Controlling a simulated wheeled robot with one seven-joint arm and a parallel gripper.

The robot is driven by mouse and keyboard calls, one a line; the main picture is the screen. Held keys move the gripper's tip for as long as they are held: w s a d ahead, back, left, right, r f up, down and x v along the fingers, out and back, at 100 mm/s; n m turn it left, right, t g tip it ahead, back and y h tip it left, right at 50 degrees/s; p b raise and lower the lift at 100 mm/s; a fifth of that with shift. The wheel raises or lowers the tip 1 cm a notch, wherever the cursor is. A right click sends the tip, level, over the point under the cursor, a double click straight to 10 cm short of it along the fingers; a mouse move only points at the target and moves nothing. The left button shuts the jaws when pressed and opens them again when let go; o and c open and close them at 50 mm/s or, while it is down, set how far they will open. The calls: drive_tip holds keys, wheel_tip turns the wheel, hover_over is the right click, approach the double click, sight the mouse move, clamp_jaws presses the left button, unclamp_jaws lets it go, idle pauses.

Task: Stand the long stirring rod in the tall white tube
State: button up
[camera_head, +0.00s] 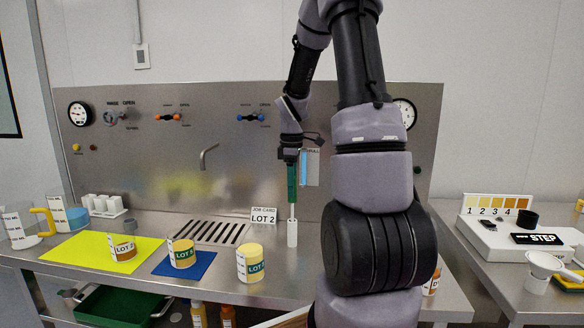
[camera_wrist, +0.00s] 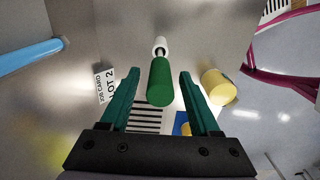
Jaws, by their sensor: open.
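The long stirring rod has a green handle and a thin pale shaft (camera_head: 292,211). It stands about upright, its lower end in the tall white tube (camera_head: 292,234) on the steel bench. In the wrist view the handle (camera_wrist: 160,84) lies between my fingers with a gap on both sides, and the white tube (camera_wrist: 160,44) shows beyond it. My gripper (camera_head: 291,163) is open around the upper handle, pointing down; its two dark green fingers also show in the wrist view (camera_wrist: 158,76). The rod's bottom end is hidden inside the tube.
A LOT 2 job card (camera_head: 264,215) stands left of the tube. Yellow-topped jars (camera_head: 250,264) (camera_head: 182,254) stand at the front left, near a drain grille (camera_head: 211,232). A light blue bar (camera_head: 304,168) is close right of my gripper. My arm hides the bench's right part.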

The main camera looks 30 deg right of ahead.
wheel_tip(320, 180, up, 9)
drive_tip(key=s+a+r+m+t, duration=0.2)
drive_tip(key=s+a+r+m, duration=0.2)
drive_tip(key=s+m, duration=0.1)
drive_tip(key=s+a+r+m+t+y, duration=0.1)
drive_tip(key=s+a+r+m, duration=0.3)
drive_tip(key=s, duration=0.4)
drive_tip(key=s+a+r+m+t+y, duration=0.1)
drive_tip(key=s+a+r+m+t, duration=0.3)
drive_tip(key=s+a+m, duration=0.1)
drive_tip(key=shift+s+a+r+m, duration=0.15)
drive_tip(key=shift+s+r+m, duration=0.05)
drive_tip(key=shift+s+m, duration=0.6)
